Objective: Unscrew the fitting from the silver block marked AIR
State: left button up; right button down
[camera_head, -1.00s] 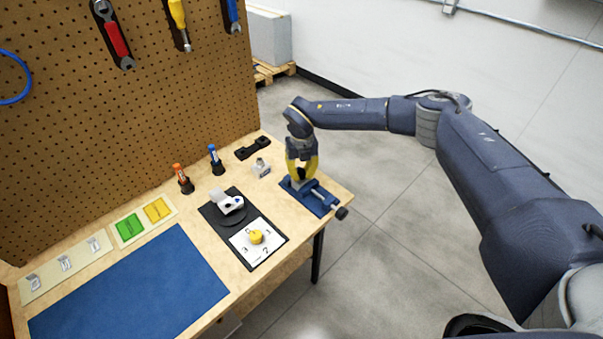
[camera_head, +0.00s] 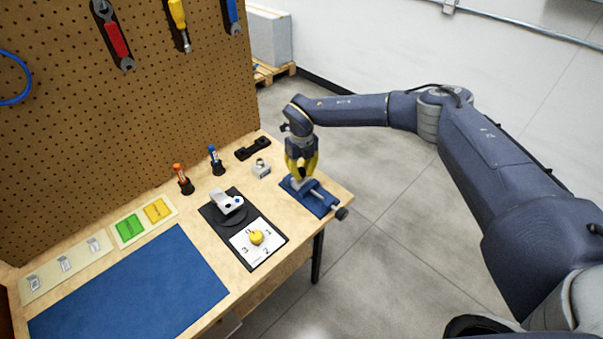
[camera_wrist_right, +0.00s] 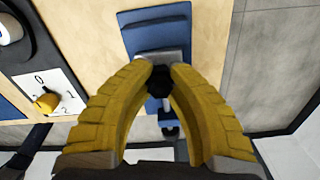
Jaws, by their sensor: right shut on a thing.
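My right gripper (camera_head: 302,170), with yellow fingers, points down over the blue vise (camera_head: 322,205) at the table's right end. In the right wrist view its fingertips (camera_wrist_right: 160,78) close around a small dark fitting (camera_wrist_right: 159,82). A silver block (camera_wrist_right: 148,55) sits in the vise just beyond the fingertips; it shows small in the head view (camera_head: 296,184). I cannot read any AIR mark on it. Whether the fitting is still seated in the block is hidden by the fingers. My left gripper is not in view.
A second silver piece (camera_head: 261,169) and a black holder (camera_head: 253,149) stand left of the vise. A black plate (camera_head: 272,263) carries a white device (camera_head: 228,202) and a yellow knob (camera_head: 256,237). Orange (camera_head: 180,173) and blue (camera_head: 214,155) tools stand behind. The blue mat (camera_head: 130,290) is clear.

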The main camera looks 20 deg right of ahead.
aim_at(302, 169)
jog(key=shift+r, duration=2.1)
jog(key=shift+w+d, duration=0.1)
